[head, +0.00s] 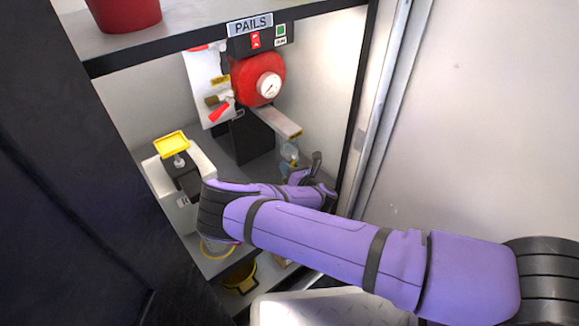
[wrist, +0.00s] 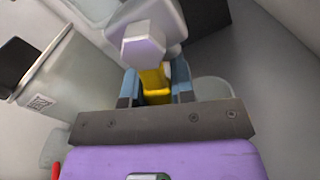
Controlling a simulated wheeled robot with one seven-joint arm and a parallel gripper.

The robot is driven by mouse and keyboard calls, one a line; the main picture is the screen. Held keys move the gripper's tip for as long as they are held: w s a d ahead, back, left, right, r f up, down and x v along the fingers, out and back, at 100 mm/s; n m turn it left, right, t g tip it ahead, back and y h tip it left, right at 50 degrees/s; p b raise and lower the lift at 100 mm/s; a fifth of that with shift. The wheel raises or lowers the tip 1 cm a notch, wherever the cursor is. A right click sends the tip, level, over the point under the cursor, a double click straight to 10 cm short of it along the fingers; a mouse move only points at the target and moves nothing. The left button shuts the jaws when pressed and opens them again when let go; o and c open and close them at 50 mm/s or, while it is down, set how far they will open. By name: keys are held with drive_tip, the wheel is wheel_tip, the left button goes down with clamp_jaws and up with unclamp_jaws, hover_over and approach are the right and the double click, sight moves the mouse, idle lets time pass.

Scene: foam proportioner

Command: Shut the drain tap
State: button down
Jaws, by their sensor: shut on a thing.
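In the wrist view, the blue fingers of my gripper (wrist: 155,92) are shut on a yellow handle (wrist: 154,78), which I take to be the drain tap's. The handle hangs just below a pale fitting with a six-sided end (wrist: 143,45). The fingers lie on both sides of the yellow part, and its lower end is partly hidden by the gripper. In the head view, the fingertips are small and bluish below the end of a grey arm-like bar (head: 275,121). The tap's turn angle is hard to tell there.
The red proportioner (head: 252,80) with a round gauge (head: 269,85) and red lever (head: 219,111) is on the back wall. A white tank (head: 158,184) with a yellow-topped part (head: 171,144) stands left. A shelf (head: 190,35) overhangs.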

drive_tip(key=r+m, duration=0.1)
drive_tip(key=m, duration=0.3)
drive_tip(key=s+a+r+m, duration=0.1)
drive_tip(key=m, duration=0.3)
drive_tip(key=a+r+m, duration=0.1)
drive_tip(key=m, duration=0.2)
drive_tip(key=shift+s+a+r+m, duration=0.2)
drive_tip(key=shift+s+r+m, duration=0.1)
drive_tip(key=shift+m, duration=0.1)
idle(0.3)
drive_tip(key=c, duration=1)
unclamp_jaws()
drive_tip(key=shift+r, duration=0.1)
drive_tip(key=shift+o, duration=0.2)
drive_tip(key=shift+s+d, duration=0.1)
drive_tip(key=v, duration=1)
drive_tip(key=shift+s+d, duration=0.2)
drive_tip(key=shift+s, duration=0.05)
